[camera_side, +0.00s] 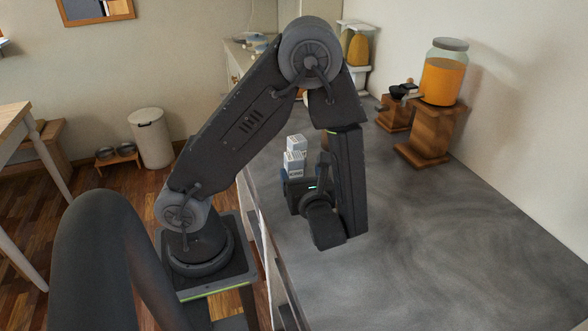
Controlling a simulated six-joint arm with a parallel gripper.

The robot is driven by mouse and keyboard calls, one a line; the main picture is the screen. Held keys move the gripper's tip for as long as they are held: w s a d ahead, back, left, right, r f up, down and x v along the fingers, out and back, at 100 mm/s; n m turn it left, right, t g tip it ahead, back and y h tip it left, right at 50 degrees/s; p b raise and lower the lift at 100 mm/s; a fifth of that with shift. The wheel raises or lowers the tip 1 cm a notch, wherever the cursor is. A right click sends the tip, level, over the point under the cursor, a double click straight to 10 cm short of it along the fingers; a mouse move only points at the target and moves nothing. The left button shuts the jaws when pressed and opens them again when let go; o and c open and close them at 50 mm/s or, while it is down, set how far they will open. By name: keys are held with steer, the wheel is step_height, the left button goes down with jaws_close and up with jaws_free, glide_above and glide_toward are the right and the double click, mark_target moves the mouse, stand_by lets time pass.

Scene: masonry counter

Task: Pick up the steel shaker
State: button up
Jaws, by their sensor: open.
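I cannot make out a steel shaker in the side view; it may be hidden behind my arm. My gripper (298,192) is low over the counter (450,250), near its left edge. My own wrist and forearm partly cover it, and its fingertips are not clear. It is open, and I see nothing held in it. How far it is from the shaker cannot be told.
White printed boxes (294,158) show just above my gripper, one higher than the other. A jar of orange liquid (443,75) stands on a wooden stand (432,135) at the back right, by the wall. The right and front of the counter are clear.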

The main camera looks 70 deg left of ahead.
mark_target(296, 171)
step_height(296, 171, down, 3)
steer(key=shift+r, duration=0.2)
steer(key=shift+a+f, duration=0.2)
steer(key=shift+a, duration=0.15)
steer(key=shift+w+a, duration=0.2)
steer(key=shift+a, duration=1.5)
steer(key=shift+w+a, duration=0.15)
steer(key=shift+a, duration=1.55)
steer(key=shift+c, duration=0.2)
steer(key=c, duration=1)
steer(key=shift+r, duration=0.1)
